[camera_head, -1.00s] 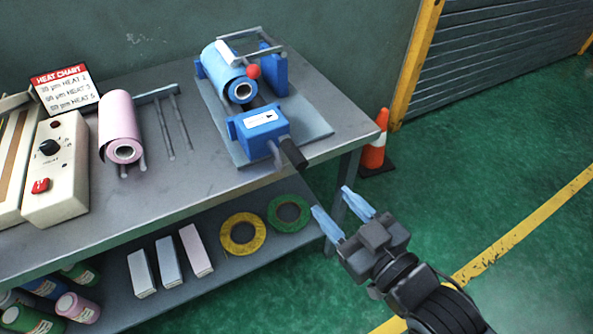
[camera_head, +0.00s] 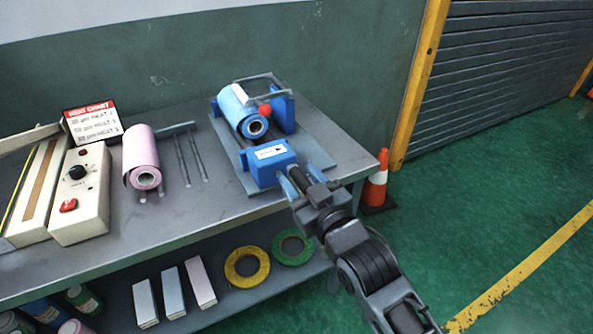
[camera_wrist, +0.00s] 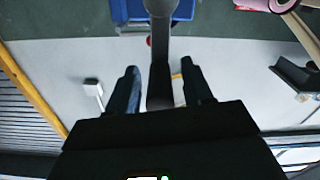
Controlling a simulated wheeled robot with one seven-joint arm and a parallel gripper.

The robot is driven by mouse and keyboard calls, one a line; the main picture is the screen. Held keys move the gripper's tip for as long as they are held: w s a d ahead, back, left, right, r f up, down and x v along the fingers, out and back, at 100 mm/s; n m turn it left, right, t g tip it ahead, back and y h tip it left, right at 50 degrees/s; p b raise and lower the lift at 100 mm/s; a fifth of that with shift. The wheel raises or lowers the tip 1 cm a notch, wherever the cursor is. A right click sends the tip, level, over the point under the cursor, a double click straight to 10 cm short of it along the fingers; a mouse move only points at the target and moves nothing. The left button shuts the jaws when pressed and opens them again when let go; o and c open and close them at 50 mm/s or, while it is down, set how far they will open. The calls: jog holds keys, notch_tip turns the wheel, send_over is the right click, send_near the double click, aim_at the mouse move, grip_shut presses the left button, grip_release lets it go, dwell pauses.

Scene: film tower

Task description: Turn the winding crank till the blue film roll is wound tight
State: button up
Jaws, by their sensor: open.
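The blue film roll (camera_head: 238,109) sits on the winder at the back of the bench, with its open core facing the front. The blue winder housing (camera_head: 266,163) stands in front of it. The winding crank is largely hidden by my gripper in the body view; in the wrist view its dark shaft (camera_wrist: 160,45) runs down between my fingers. My gripper (camera_head: 301,179) is open at the front of the housing, with one finger on each side of the crank in the wrist view (camera_wrist: 160,88). I cannot tell whether either finger touches it.
A red knob (camera_head: 264,112) is beside the film roll. A pink roll (camera_head: 141,155) and a cream heat control box (camera_head: 82,195) are to the left. An orange cone (camera_head: 376,186) stands right of the bench. Tape rolls (camera_head: 246,267) lie on the lower shelf. Floor at right is clear.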

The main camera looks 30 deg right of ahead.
jog(key=shift+w, duration=0.95)
grip_shut()
